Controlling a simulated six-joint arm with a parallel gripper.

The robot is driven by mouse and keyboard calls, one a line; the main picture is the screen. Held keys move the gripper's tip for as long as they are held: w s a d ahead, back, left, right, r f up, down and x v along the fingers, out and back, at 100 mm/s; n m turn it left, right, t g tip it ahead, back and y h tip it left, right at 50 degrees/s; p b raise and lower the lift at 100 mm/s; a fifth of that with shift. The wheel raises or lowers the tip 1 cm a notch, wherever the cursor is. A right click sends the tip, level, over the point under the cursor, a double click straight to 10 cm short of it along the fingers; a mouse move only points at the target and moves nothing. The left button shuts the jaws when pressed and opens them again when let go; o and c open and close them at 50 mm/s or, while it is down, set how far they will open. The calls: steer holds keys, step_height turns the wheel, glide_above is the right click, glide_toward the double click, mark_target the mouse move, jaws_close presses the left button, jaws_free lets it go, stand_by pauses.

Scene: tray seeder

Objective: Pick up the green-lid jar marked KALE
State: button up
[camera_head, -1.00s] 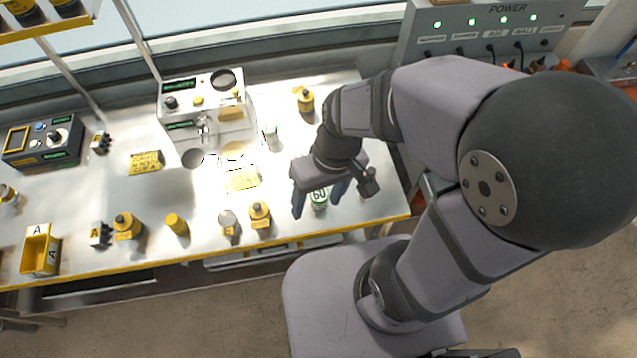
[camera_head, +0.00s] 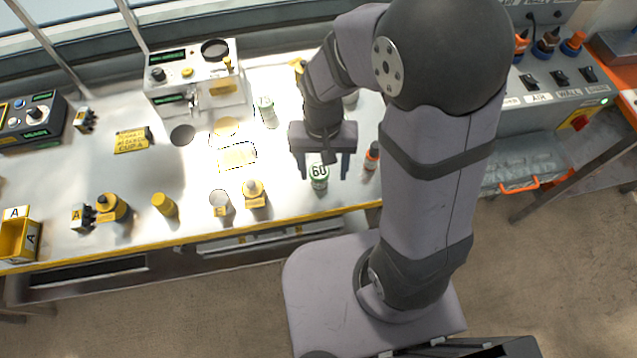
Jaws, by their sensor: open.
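A jar with a green lid marked 60 (camera_head: 318,171) stands upright near the front edge of the table. I cannot read the word KALE on it. My gripper (camera_head: 324,168) is open and points down at this jar. In the picture one finger is left of the jar and the other is right of it; I cannot tell the height between them. A second, paler green-white jar (camera_head: 266,109) stands further back, left of my gripper; its marking is too small to read surely.
A yellow-topped jar (camera_head: 255,195) and a grey-lidded jar (camera_head: 221,204) stand to the left. A white machine (camera_head: 196,77) is at the back. The table's yellow front edge (camera_head: 190,242) is near.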

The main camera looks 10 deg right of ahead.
mark_target(319, 171)
steer(key=shift+w+a+r+m, duration=0.1)
steer(key=shift+w+a+m, duration=0.1)
steer(key=shift+w+m, duration=0.5)
steer(key=shift+w+r+m+t, duration=0.2)
steer(key=shift+m+t, duration=0.1)
steer(key=shift+m, duration=0.7)
steer(key=shift+w+m, duration=0.1)
steer(key=shift+m, duration=0.2)
steer(key=shift+f, duration=0.55)
steer(key=shift+w+a+f+p, duration=0.1)
steer(key=shift+f+p, duration=0.75)
steer(key=shift+f, duration=2.3)
steer(key=c, duration=1.2)
